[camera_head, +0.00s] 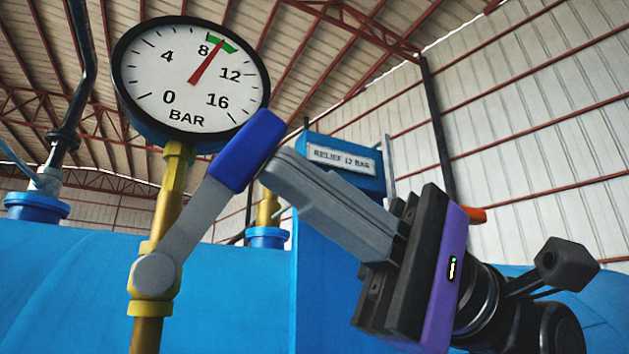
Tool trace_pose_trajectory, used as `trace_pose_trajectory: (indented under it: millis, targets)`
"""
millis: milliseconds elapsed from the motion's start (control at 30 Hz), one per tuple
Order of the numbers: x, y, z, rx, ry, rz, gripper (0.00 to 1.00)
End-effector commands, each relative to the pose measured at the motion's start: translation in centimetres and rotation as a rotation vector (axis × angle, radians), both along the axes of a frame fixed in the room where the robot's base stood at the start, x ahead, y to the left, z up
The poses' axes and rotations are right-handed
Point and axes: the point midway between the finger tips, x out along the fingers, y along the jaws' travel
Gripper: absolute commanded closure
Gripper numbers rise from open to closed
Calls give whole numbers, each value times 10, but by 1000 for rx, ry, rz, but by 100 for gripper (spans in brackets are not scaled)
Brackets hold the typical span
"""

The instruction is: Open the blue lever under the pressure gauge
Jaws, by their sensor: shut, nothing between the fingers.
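The pressure gauge (190,82) is a round white dial with a black rim, its red needle pointing just past 8, at the green mark. It stands on a brass pipe (170,205). Below it, the lever has a grey arm (195,222) that slants up and right from a round pivot (154,274) on the pipe, ending in a blue grip (246,150). My gripper (272,172) comes in from the right with its grey fingers together and empty. The fingertips are beside the right side of the blue grip; I cannot tell whether they touch it.
A blue box labelled RELIEF 12 BAR (342,160) stands behind my gripper. A second brass fitting (267,215) is behind the lever. The blue vessel (70,270) fills the lower background. A dark pipe (78,90) rises at the left. Open air lies left of the lever.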

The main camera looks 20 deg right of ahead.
Motion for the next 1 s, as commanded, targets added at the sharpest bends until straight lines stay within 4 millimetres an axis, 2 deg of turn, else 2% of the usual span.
trace_pose_trajectory:
  millis: [33,300,600,1000]
  targets:
    - [0,1,9,-38,-9,-3,100]
    - [-3,16,21,-235,-49,-1,100]
    - [-6,31,27,-226,-47,1,100]
    - [-8,38,31,-224,-47,2,100]
